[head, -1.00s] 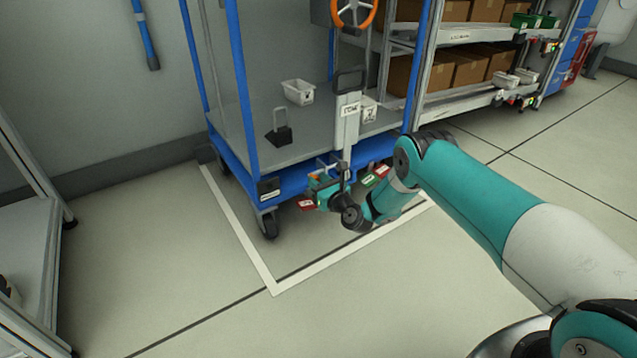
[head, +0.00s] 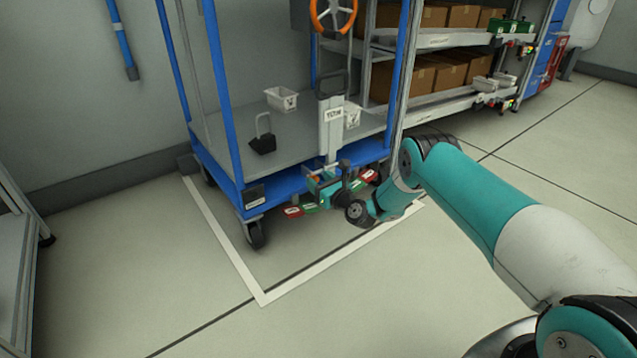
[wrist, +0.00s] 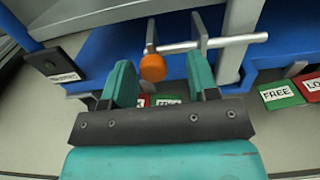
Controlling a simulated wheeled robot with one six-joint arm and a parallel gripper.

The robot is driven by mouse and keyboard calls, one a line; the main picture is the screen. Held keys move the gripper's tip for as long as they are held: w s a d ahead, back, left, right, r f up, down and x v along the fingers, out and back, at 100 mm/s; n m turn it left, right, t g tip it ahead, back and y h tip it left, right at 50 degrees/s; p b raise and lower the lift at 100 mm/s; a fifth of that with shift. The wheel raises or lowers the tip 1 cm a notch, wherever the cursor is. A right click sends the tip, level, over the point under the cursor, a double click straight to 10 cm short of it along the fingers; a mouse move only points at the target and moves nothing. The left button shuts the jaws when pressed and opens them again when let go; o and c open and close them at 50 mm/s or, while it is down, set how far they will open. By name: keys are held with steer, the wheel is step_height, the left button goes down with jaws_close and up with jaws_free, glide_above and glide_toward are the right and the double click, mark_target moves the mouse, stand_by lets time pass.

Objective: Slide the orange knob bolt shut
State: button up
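The orange knob (wrist: 152,68) is on a grey metal bolt rod (wrist: 215,43), which runs sideways through upright brackets (wrist: 201,40) on the blue trolley edge. The knob is toward the rod's left end. My gripper (wrist: 160,76) is open, with one teal finger on each side of the knob and a visible gap at both. In the head view my gripper (head: 324,183) is low at the trolley's front edge, and the knob there is small and partly hidden. A red and a green label sit below at the left; a green "FREE" label (wrist: 277,94) and a red label (wrist: 312,84) sit at the right.
The blue trolley (head: 225,182) stands on wheels inside a white floor outline (head: 262,299). Its deck carries a white bin (head: 281,98) and a dark block with a handle (head: 263,142). A grey post (head: 331,130) rises behind the bolt. The floor in front is open.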

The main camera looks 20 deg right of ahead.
steer(key=shift+a, duration=0.1)
steer(key=p+v, duration=1.7)
steer(key=p, duration=0.2)
steer(key=shift+s, duration=0.2)
